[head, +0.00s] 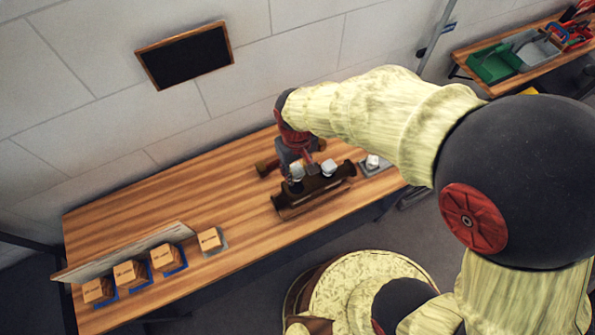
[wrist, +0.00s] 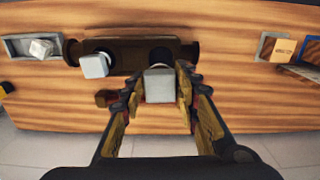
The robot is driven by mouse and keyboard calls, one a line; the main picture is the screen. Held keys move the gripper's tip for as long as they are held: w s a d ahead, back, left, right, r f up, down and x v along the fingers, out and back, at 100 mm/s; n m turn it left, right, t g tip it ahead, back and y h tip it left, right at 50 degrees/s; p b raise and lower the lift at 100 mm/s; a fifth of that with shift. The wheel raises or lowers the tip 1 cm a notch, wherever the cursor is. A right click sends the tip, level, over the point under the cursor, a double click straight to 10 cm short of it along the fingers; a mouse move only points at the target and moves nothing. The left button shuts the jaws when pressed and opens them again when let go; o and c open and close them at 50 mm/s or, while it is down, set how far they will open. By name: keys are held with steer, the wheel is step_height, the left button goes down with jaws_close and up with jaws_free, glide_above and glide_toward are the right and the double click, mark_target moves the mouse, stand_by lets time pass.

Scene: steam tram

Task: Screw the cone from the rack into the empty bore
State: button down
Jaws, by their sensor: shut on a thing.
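My gripper (wrist: 160,92) is shut on a pale grey, block-like piece, the cone (wrist: 159,86), with a finger on either side. In the head view my gripper (head: 296,166) is at the left part of a dark brown cylindrical body (head: 318,189). The body also shows in the wrist view (wrist: 130,47). A dark round spot (wrist: 160,56), perhaps the bore, lies just beyond the held piece. I cannot tell whether the piece touches it. A second pale piece (wrist: 95,65) sits on the body, also seen in the head view (head: 329,168). The grey rack (wrist: 14,48) holds another pale piece (wrist: 41,48).
Wooden boxes (head: 131,271) stand at the left of the table, by a pale upright board (head: 120,252). A brown bar end (head: 264,169) lies behind the body. The middle left of the table (head: 190,200) is clear. A side bench (head: 505,40) carries bins.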

steer(key=shift+s+a+f+b, duration=0.15)
steer(key=shift+f+b, duration=0.15)
steer(key=shift+f, duration=0.2)
steer(key=shift+f+b, duration=2)
steer(key=shift+f, duration=0.95)
